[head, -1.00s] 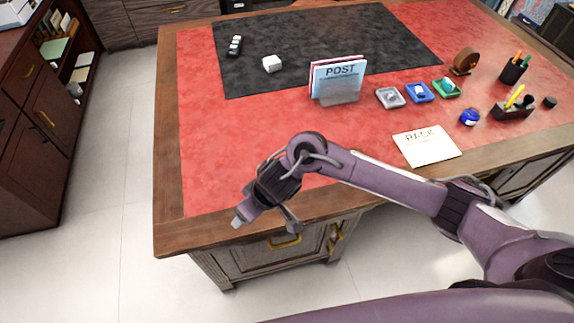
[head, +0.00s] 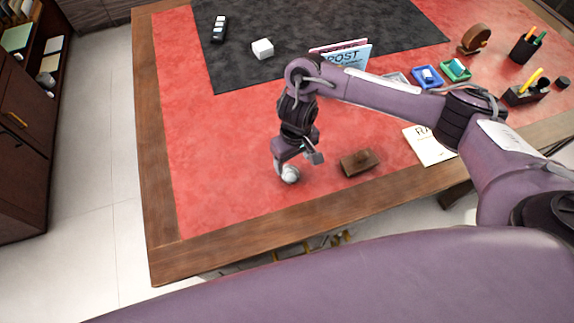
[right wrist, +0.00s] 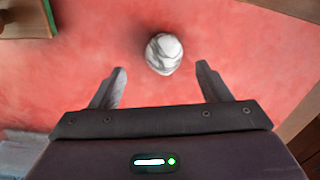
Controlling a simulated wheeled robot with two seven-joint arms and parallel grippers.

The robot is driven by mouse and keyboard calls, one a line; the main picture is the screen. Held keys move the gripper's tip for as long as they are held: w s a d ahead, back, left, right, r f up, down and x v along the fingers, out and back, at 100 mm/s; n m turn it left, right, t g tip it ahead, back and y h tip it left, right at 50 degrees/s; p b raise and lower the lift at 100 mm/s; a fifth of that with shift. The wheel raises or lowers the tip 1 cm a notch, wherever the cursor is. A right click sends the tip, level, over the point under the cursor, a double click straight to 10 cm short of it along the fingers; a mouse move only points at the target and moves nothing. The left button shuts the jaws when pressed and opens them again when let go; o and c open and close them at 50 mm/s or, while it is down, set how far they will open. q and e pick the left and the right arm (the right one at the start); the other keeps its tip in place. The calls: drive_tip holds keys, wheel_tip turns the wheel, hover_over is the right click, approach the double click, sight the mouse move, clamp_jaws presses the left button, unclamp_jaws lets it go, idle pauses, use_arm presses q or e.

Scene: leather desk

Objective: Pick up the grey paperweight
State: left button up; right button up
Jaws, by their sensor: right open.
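A rounded, faceted whitish-grey lump, the grey paperweight (head: 290,175), rests on the red desk top near its front edge. It also shows in the right wrist view (right wrist: 164,54), just beyond my fingertips and centred between them. My right gripper (right wrist: 162,78) is open and empty, pointing down at the paperweight. In the head view my right gripper (head: 297,163) is just above it, and one finger partly covers it. I cannot tell the exact height left between them. My left gripper is not in view.
A brown wooden block with a knob (head: 360,162) lies close to the right of the paperweight. A letter holder marked POST (head: 352,57), partly behind my arm, a white block (head: 262,48) and a cream card (head: 428,147) are farther off. Red desk left of the gripper is clear.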

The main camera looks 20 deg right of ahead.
sight(290, 169)
drive_tip(key=f, duration=0.3)
drive_tip(key=shift+s+a, duration=0.2)
drive_tip(key=shift+a, duration=0.1)
wheel_tip(290, 169, down, 3)
drive_tip(key=shift+w+a+r, duration=0.1)
drive_tip(key=shift+w+r, duration=0.05)
drive_tip(key=shift+r, duration=0.05)
drive_tip(key=shift+f, duration=0.4)
drive_tip(key=shift+c, duration=1.2)
drive_tip(key=c, duration=0.9)
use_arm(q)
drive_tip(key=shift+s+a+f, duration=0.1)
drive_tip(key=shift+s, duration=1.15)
use_arm(e)
drive_tip(key=shift+o, duration=0.2)
drive_tip(key=shift+r, duration=0.1)
